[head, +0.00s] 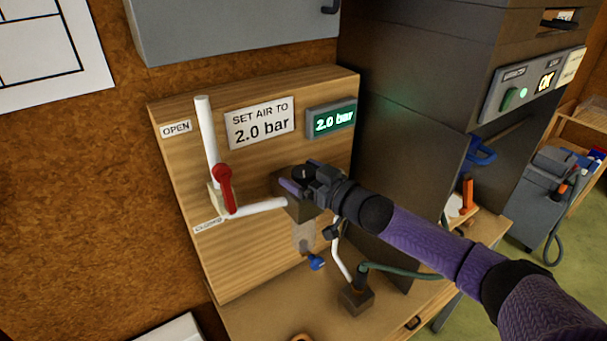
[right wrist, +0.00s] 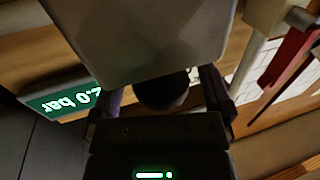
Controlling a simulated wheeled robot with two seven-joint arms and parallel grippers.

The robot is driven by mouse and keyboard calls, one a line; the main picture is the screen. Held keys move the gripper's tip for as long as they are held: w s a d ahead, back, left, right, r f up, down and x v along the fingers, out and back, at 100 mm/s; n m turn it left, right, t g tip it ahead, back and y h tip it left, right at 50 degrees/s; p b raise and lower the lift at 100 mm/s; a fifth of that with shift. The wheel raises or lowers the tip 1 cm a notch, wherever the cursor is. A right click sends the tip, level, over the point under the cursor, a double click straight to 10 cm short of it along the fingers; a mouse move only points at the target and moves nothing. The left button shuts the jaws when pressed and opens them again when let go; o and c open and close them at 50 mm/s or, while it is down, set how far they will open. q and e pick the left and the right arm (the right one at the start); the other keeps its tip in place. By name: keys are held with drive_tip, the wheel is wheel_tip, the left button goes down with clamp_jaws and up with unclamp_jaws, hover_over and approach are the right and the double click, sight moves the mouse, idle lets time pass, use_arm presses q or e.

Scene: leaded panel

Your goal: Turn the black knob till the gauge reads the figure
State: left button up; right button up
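The green gauge (head: 332,120) on the wooden board reads 2.0 bar. The white sign (head: 261,123) beside it says SET AIR TO 2.0 bar. The gauge also shows, turned over, in the right wrist view (right wrist: 62,103). The black knob (right wrist: 163,92) sits between the two fingers of my right gripper (head: 303,180) in the right wrist view. A gap shows on each side of it, so the fingers look open around it. In the head view the gripper largely hides the knob and its block. My left gripper is out of view.
A red lever (head: 225,188) on a white pipe stands left of my right gripper, between OPEN and CLOSED labels. A blue-handled fitting (head: 316,263) hangs below. A dark machine cabinet (head: 415,150) stands close on the right. A grey box (head: 230,30) is above.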

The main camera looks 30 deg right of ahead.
drive_tip(key=v, duration=1)
drive_tip(key=shift+b, duration=0.4)
drive_tip(key=s+a+f+m+g+h, duration=0.2)
drive_tip(key=s+a+f+g+h, duration=0.4)
drive_tip(key=s+a+f+g, duration=0.6)
drive_tip(key=s+f, duration=0.3)
drive_tip(key=s, duration=0.6)
drive_tip(key=s+f+g+b, duration=0.15)
drive_tip(key=f+b, duration=0.65)
drive_tip(key=f, duration=0.9)
drive_tip(key=s+f+g+b, duration=0.1)
drive_tip(key=s+f+b, duration=0.4)
drive_tip(key=f, duration=1.2)
drive_tip(key=s+d+f+b, duration=0.1)
drive_tip(key=s+f+b, duration=0.2)
drive_tip(key=f, duration=0.3)
drive_tip(key=s+f+g+b, duration=0.1)
drive_tip(key=s+f+b, duration=0.3)
drive_tip(key=f, duration=0.3)
drive_tip(key=s+d+f+h+b, duration=0.1)
drive_tip(key=s+f+b, duration=0.2)
drive_tip(key=f+b, duration=0.2)
wheel_tip(320, 180, down, 2)
drive_tip(key=shift+s+d+f, duration=0.15)
drive_tip(key=shift+s+d, duration=0.2)
